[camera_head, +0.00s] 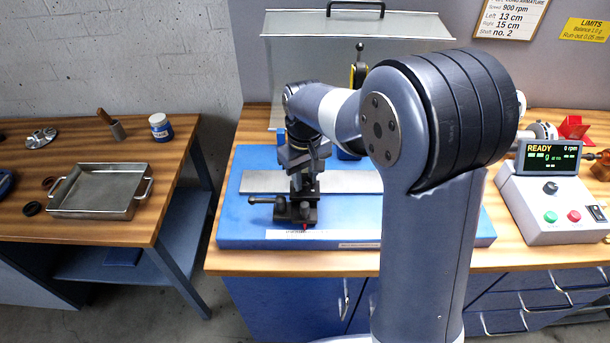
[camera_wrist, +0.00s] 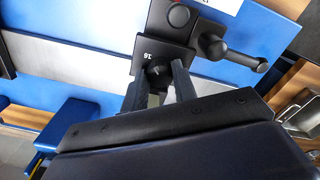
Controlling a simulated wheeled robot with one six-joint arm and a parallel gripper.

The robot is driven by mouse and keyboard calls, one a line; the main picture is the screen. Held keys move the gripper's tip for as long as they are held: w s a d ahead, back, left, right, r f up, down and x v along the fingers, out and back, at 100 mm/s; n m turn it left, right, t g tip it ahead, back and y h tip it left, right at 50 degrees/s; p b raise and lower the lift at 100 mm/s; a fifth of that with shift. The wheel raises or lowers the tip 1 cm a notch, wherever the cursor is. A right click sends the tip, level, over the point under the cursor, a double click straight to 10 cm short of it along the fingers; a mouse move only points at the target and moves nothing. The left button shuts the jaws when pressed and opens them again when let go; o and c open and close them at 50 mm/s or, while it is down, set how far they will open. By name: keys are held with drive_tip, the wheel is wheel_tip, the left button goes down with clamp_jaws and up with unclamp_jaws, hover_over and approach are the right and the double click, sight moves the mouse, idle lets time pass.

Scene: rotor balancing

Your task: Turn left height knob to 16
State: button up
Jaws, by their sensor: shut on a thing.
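The left height knob (camera_wrist: 159,70) is a small dark knob on a black support block (camera_wrist: 168,27). White figures reading 16 show beside it in the wrist view. My gripper (camera_wrist: 160,78) has its two grey fingers on either side of the knob, shut on it. In the head view my gripper (camera_head: 303,178) points down over the black support (camera_head: 298,212), and the knob is hidden there. A black clamp lever (camera_wrist: 240,57) with a round hub sticks out from the block, close to my fingers.
The blue machine base (camera_head: 240,222) carries a steel rail (camera_head: 262,182). A clear guard with a handle (camera_head: 355,8) stands behind. A control box (camera_head: 550,205) reading READY and 0 rpm is at right. A metal tray (camera_head: 95,207) lies on the left table.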

idle(0.4)
drive_tip(key=o, duration=1)
